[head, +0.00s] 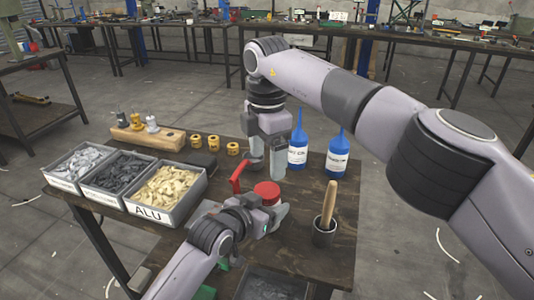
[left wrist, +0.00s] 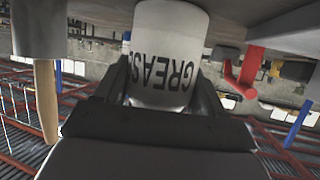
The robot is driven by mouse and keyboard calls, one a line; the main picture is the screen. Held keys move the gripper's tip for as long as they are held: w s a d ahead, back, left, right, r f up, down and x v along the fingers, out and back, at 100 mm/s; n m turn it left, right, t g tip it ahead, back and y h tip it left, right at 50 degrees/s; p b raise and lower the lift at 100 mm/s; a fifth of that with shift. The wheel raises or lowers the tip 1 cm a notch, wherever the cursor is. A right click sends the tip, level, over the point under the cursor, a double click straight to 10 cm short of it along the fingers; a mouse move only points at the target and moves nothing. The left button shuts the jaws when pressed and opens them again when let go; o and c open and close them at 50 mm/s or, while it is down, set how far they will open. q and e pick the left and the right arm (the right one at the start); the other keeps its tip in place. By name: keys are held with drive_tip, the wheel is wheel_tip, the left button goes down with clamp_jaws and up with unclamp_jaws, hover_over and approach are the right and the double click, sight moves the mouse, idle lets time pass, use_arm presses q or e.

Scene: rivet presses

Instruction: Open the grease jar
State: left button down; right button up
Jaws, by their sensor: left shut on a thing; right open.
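The grease jar stands on the dark table with its red lid (head: 267,192) on top. In the left wrist view its white body (left wrist: 168,50) shows with dark lettering reading GREAS, upside down. My left gripper (head: 270,214) is shut around the jar's body from the near side; its fingers also show on both sides of the jar in the left wrist view (left wrist: 165,95). My right gripper (head: 267,165) is open and points down just above and behind the lid, apparently apart from it. Much of the jar's body is hidden in the head view.
A red lever (head: 237,177) stands close left of the jar. Two blue-capped bottles (head: 298,150) are behind right, and a dark cup (head: 324,236) with a wooden handle is at right. Bins of parts (head: 146,212), a wooden block (head: 150,138) and brass rings (head: 213,143) lie left.

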sight(267, 190)
drive_tip(key=shift+f, duration=4)
drive_tip(key=c, duration=1.1)
drive_tip(key=n, duration=1.3)
drive_tip(key=o, duration=1.2)
